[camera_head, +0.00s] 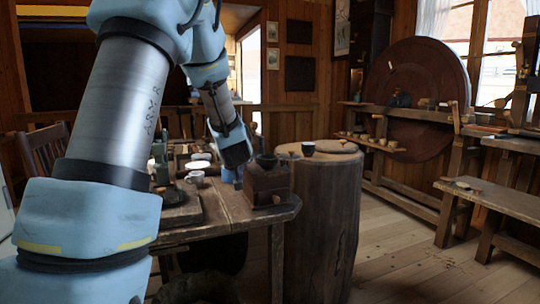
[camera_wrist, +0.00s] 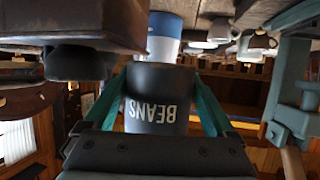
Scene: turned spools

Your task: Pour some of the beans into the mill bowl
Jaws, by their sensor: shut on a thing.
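My gripper (camera_wrist: 160,105) is shut on a dark grey can (camera_wrist: 158,100) lettered BEANS, with a green finger on each side. The wrist picture is upside down, and so is the lettering, so the can looks roughly upright. Its contents are hidden. The wooden mill (camera_head: 267,186) stands at the table corner, with its dark bowl (camera_head: 265,161) on top. In the wrist view the mill (camera_wrist: 90,18) and bowl (camera_wrist: 78,64) are at upper left, beside and apart from the can. In the head view my gripper (camera_head: 237,158) is just left of the bowl; the can is not clear there.
A blue and white container (camera_wrist: 165,36) stands behind the can. White cups (camera_head: 195,178) stand on the wooden table (camera_head: 238,212). A tree-stump stand (camera_head: 318,220) right of the mill carries a dark cup (camera_head: 308,148) and a round lid-like disc (camera_head: 337,147).

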